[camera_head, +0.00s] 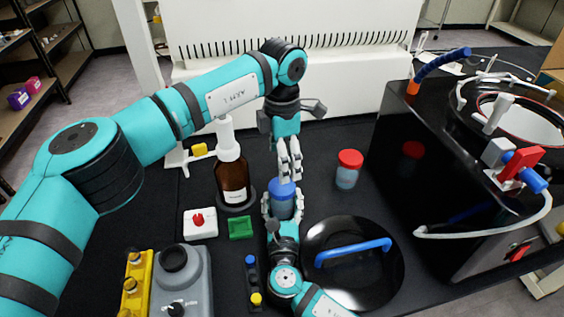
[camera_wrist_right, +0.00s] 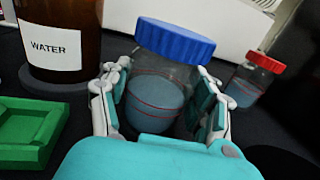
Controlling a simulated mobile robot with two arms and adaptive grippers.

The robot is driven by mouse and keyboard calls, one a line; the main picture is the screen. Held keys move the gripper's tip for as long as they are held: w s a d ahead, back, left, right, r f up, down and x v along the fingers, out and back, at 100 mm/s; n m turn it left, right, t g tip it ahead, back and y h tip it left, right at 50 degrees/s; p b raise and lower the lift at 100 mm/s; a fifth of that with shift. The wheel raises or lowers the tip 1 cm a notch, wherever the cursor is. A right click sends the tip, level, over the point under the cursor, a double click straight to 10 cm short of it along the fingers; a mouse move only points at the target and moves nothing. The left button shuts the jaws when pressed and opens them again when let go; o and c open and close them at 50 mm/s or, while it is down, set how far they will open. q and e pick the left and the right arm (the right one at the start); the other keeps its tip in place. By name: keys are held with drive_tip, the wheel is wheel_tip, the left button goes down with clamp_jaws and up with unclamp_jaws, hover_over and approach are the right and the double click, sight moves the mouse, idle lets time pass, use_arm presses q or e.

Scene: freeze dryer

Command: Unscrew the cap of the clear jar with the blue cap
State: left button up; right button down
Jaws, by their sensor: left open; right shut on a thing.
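The clear jar (camera_wrist_right: 155,98) with the blue cap (camera_wrist_right: 174,40) holds blue-grey liquid and stands between the fingers of my right gripper (camera_wrist_right: 160,100), which is shut on its body. In the head view the blue cap (camera_head: 282,189) faces up, and my right gripper (camera_head: 282,208) hides most of the jar. The cap is on the jar. My left gripper (camera_head: 289,168) points down, open, just above and behind the cap. I cannot tell whether its fingers touch the cap. It does not show in the right wrist view.
A red-capped jar (camera_head: 348,170) stands to the right. A brown water bottle (camera_head: 232,178) stands close on the left, near a green tray (camera_head: 241,228). A black lid with a blue handle (camera_head: 353,251) lies at front right. The black freeze dryer (camera_head: 440,180) stands farther right.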

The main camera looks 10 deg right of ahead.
sight(282, 186)
use_arm(q)
drive_tip(key=m, duration=1.7)
drive_tip(key=shift+m, duration=0.4)
drive_tip(key=m, duration=0.5)
drive_tip(key=shift+m, duration=0.3)
drive_tip(key=shift+f+m, duration=0.3)
drive_tip(key=shift+f, duration=0.2)
wheel_tip(282, 186, down, 7)
